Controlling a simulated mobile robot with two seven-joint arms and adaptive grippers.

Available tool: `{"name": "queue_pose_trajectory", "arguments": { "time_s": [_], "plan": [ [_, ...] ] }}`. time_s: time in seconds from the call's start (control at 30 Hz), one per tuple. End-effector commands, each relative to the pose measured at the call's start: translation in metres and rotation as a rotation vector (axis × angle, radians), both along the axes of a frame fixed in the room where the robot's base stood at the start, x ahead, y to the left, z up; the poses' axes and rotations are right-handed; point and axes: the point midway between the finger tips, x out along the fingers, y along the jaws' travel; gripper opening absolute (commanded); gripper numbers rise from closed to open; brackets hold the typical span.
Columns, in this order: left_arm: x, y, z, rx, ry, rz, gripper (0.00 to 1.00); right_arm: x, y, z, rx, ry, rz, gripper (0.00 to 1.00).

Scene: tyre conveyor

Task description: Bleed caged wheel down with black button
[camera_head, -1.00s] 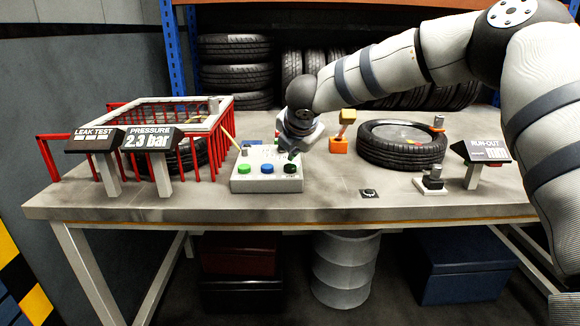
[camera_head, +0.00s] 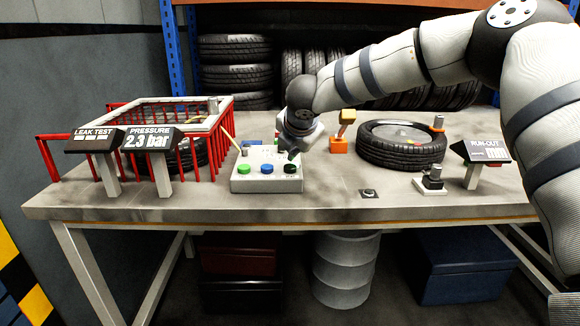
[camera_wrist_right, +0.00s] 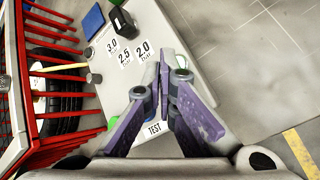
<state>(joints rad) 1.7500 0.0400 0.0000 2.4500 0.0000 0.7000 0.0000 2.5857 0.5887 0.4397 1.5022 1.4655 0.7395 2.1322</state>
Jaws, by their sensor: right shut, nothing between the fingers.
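The caged wheel (camera_head: 186,155) lies inside the red cage (camera_head: 211,150) at the left of the bench; it also shows in the right wrist view (camera_wrist_right: 62,104). The pressure display (camera_head: 150,138) reads 2.3 bar. The grey control box (camera_head: 262,184) has a green button (camera_head: 243,169), a blue button (camera_head: 267,168) and a black button (camera_head: 291,169) in a row. My right gripper (camera_head: 291,154) is shut and empty, its tips close above the black button. I cannot tell whether they touch it. In the right wrist view the fingers (camera_wrist_right: 163,70) hide part of the box. My left gripper is out of view.
A leak test display (camera_head: 94,137) stands beside the pressure display. A loose tyre (camera_head: 402,157), an orange-and-yellow tool (camera_head: 341,136) and a run-out display (camera_head: 485,151) are to the right. The front bench top (camera_head: 330,202) is mostly clear.

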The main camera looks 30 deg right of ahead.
Motion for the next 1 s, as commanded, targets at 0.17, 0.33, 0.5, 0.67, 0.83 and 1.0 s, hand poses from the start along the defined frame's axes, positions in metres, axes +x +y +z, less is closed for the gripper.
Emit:
{"name": "queue_pose_trajectory", "arguments": {
  "time_s": [0.17, 0.33, 0.5, 0.67, 0.83, 1.0],
  "plan": [
    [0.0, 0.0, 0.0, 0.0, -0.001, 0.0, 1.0, 0.0, 0.0, -0.001, 0.0, 0.0, 0.0, 0.0],
    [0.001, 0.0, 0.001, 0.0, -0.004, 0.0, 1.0, 0.0, 0.0, -0.007, -0.001, 0.001, 0.0, 0.0],
    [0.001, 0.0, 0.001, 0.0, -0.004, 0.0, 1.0, 0.0, 0.0, -0.009, 0.0, 0.0, 0.0, 0.0],
    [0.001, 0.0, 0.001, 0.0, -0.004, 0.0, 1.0, 0.0, 0.0, -0.009, 0.0, 0.0, 0.0, 0.0],
    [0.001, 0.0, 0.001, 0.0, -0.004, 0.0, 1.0, 0.0, 0.0, -0.01, 0.0, 0.0, 0.0, 0.0],
    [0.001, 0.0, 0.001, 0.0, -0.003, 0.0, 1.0, 0.0, 0.0, -0.012, 0.001, 0.0, -0.001, 0.0]
  ]
}}
